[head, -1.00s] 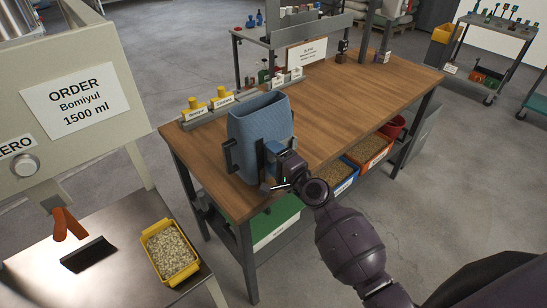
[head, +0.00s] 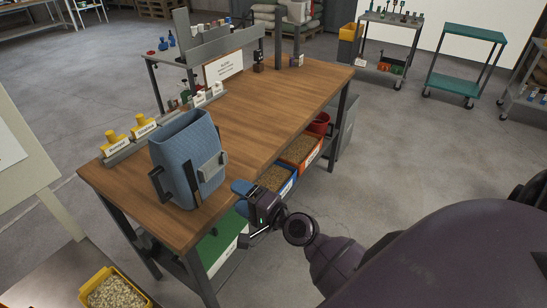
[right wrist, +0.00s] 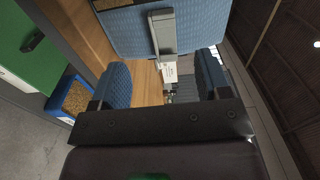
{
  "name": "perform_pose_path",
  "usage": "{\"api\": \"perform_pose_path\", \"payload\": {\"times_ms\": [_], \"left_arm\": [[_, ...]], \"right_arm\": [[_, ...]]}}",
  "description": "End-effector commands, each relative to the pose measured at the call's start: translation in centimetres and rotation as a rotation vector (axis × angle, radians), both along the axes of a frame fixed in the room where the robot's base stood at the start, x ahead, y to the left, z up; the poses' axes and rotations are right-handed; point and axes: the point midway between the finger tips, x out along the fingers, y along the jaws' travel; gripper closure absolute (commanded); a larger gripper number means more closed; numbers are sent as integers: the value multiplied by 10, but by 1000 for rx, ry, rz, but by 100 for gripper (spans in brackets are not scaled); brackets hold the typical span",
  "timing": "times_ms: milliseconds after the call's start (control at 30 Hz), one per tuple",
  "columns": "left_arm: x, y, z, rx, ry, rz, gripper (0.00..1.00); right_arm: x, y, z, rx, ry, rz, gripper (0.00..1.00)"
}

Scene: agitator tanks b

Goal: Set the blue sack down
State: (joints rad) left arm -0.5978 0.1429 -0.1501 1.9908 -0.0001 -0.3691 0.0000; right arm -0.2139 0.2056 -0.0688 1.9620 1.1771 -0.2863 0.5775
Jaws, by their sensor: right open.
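The blue sack (head: 178,150) stands upright on the near left part of the wooden workbench (head: 262,108). It has dark side handles and a grey plate on its right face. My right gripper (head: 241,191) is open and empty, just right of the sack at the bench's front edge, with a gap between them. In the right wrist view the sack (right wrist: 125,35) fills the top, its grey handle bar in front of the blue-padded fingers (right wrist: 163,80), which stand apart. My left gripper is out of view.
Yellow-topped pieces (head: 113,142) stand on a rail behind the sack. Bins of grain (head: 299,150) sit under the bench front. A yellow tub of pale pieces (head: 116,290) is at lower left. The bench's middle is clear.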

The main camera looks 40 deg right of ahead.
Motion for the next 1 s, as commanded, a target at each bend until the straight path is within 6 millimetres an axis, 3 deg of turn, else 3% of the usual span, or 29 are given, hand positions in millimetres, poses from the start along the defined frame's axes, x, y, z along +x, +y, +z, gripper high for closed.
{"api": "perform_pose_path", "payload": {"times_ms": [167, 400, 600, 800, 1000], "left_arm": [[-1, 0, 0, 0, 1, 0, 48], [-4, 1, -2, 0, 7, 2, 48], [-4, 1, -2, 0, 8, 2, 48], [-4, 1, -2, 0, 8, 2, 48], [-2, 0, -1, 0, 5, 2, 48]], "right_arm": [[-25, -2, -35, -256, 29, -16, 30], [-83, -11, -98, -840, 92, 16, 30], [-134, -22, -137, -1291, 144, 106, 30], [-164, -28, -155, -1562, 167, 187, 30], [-171, -30, -158, -1628, 172, 208, 30]]}}
